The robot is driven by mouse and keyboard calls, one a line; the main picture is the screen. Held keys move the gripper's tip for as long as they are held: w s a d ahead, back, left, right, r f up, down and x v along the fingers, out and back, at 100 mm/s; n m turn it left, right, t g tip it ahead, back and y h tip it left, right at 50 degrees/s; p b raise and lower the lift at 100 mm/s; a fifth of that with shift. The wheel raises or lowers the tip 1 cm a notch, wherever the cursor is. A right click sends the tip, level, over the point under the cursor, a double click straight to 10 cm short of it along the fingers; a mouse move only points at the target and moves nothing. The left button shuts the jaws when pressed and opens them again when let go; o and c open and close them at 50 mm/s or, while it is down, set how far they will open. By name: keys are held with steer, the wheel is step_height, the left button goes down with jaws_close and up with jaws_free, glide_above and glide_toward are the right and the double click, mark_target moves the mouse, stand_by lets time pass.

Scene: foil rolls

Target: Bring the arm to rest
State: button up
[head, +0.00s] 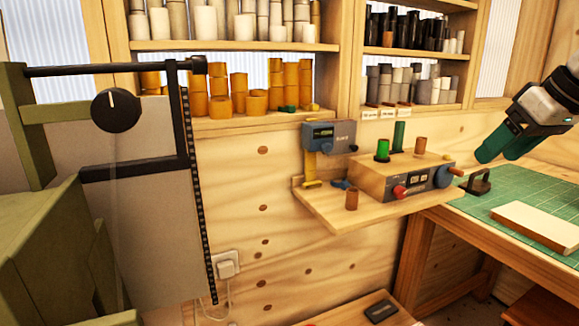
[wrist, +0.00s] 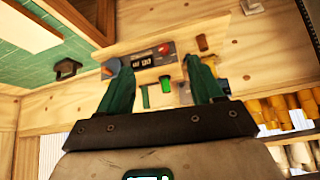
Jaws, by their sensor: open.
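My gripper (head: 497,150) shows at the right of the head view, its dark green fingers pointing down and left. In the wrist view my gripper (wrist: 157,64) has its two green fingers spread apart, with nothing between them. It is in the air, right of the wooden control box (head: 402,178) and above the green cutting mat (head: 535,200). The control box carries a red knob, a blue knob, two green rolls (head: 399,136) and a brown roll (head: 421,146); the wrist view shows it beyond the fingertips.
The box stands on a small wall shelf (head: 335,214) with another brown roll (head: 352,199). A pale board (head: 537,227) and a dark stand (head: 478,183) are on the mat. Shelves of rolls line the wall. A green-framed machine (head: 40,215) fills the left side.

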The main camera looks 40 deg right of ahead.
steer(key=w+a+f+t+y+p, duration=0.1)
steer(key=w+a+f+t+y, duration=0.1)
steer(key=w+a+f, duration=0.6)
steer(key=w+a+f+t+y+p, duration=0.1)
steer(key=w+a+f+y, duration=0.2)
steer(key=w+a+f, duration=0.5)
steer(key=s+a+f+g+p, duration=0.1)
steer(key=s+a+f, duration=0.25)
steer(key=f, duration=0.45)
steer(key=s+a+f+n+g, duration=0.1)
steer(key=s+a+f+g, duration=0.1)
steer(key=a+f, duration=0.5)
steer(key=s+a+f+g+p, duration=0.1)
steer(key=s+a+f, duration=0.15)
steer(key=f, duration=0.75)
steer(key=s+f+n+g+h, duration=0.1)
steer(key=s+f, duration=0.3)
steer(key=s, duration=0.4)
steer(key=s+f+n+g+h, duration=0.1)
steer(key=s+f+g+h, duration=0.1)
steer(key=s, duration=0.6)
step_height(320, 180, down, 2)
steer(key=shift+s+a+f+n+g, duration=0.1)
steer(key=shift+s+a+n+g, duration=0.25)
steer(key=shift+g, duration=0.35)
steer(key=shift+w, duration=0.2)
